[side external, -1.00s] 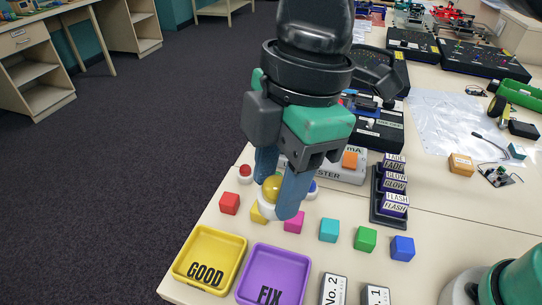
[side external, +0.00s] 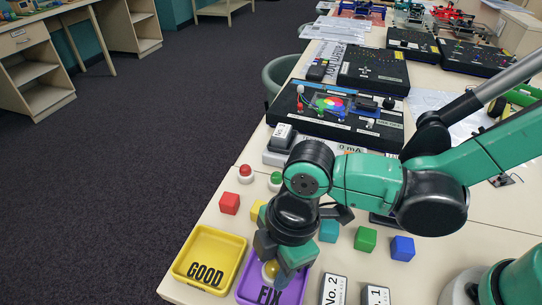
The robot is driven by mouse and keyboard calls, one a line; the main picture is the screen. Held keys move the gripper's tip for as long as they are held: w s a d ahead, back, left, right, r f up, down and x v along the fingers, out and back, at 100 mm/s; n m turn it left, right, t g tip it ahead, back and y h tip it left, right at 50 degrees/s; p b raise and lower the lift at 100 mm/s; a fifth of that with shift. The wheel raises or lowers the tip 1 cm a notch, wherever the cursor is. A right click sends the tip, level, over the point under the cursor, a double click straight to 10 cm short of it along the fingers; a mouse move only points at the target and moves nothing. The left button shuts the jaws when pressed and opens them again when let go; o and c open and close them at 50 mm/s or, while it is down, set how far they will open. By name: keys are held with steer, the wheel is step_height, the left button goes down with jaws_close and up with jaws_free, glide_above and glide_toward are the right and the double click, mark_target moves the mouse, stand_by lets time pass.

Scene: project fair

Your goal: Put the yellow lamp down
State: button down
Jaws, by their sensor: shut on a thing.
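The yellow lamp (side external: 270,270) is a small yellow dome on a base that is mostly hidden. The lamp is over the purple FIX tray (side external: 249,289). I cannot tell whether it touches the tray floor. The yellow GOOD tray (side external: 239,243) stands to the left and is empty. A red lamp (side external: 245,173) and a green lamp (side external: 276,180) stand on white bases farther back.
Red (side external: 229,203), yellow (side external: 258,208), teal (side external: 329,231), green (side external: 365,239) and blue (side external: 402,248) cubes stand behind and right of the trays. The No. 2 block (side external: 334,289) is close right of the FIX tray. My arm covers the middle of the table.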

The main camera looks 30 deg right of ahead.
steer(key=shift+f, duration=1.1)
steer(key=shift+f, duration=0.15)
steer(key=shift+c, duration=2.1)
jaws_free()
step_height(320, 180, up, 12)
steer(key=d, duration=0.2)
steer(key=w+d+m+t+h, duration=0.1)
steer(key=w+d+m+t, duration=0.1)
steer(key=d+m, duration=0.7)
steer(key=w+d+m+t+h, duration=0.1)
steer(key=w+d+m+t, duration=0.2)
steer(key=d+m, duration=0.6)
steer(key=d+t, duration=0.2)
steer(key=d, duration=0.1)
steer(key=shift+w, duration=0.2)
